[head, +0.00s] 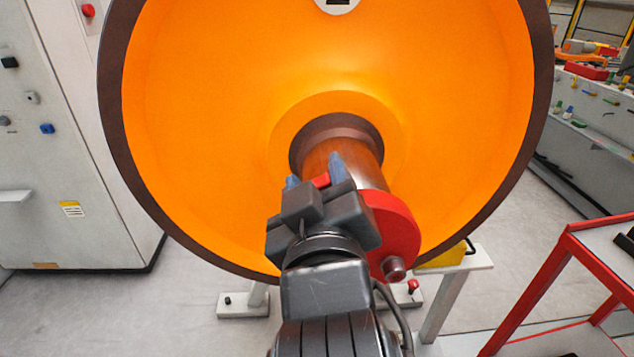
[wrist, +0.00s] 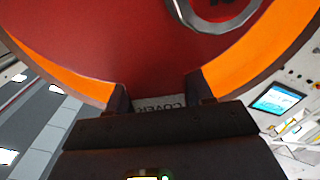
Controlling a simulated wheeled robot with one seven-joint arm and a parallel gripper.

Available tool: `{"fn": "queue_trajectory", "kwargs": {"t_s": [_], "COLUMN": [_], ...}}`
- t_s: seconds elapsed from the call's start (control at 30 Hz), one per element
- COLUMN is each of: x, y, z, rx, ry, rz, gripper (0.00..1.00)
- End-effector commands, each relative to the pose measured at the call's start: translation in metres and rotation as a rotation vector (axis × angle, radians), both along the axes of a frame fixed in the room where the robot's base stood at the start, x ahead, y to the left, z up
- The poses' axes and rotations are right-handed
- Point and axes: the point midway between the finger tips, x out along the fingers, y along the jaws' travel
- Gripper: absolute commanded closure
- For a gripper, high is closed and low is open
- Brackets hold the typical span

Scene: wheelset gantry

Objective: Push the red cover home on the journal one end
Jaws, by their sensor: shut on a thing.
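The red cover (head: 398,232) is a round red cap at the near end of the brown journal (head: 345,158), which sticks out from the hub of the orange wheel (head: 200,120). My gripper (head: 317,174) is at the cover's upper left, with a bit of red between its bluish fingertips. In the wrist view the cover (wrist: 110,40) fills the upper middle, and a pale tab lettered COVER (wrist: 172,102) sits between the fingers (wrist: 160,98). My gripper is shut on the cover. My gripper and arm hide the cover's left side; how far it sits on the journal cannot be told.
A grey cabinet (head: 60,150) stands at the left. A red-framed cart (head: 560,250) is at the lower right. A white stand with a yellow block (head: 445,257) is below the wheel at right. A grey bench (head: 590,115) is farther back right. Floor shows between them.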

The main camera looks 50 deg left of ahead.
Motion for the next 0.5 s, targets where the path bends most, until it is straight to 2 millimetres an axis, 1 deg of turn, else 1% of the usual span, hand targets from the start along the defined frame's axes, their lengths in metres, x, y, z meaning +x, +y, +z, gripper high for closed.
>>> {"fn": "queue_trajectory", "kwargs": {"t_s": [0.5], "x": [0.0076], "y": [0.0090], "z": [0.0013], "rx": [0.001], "ry": [-0.002], "rz": [0.000], "gripper": [1.00]}}
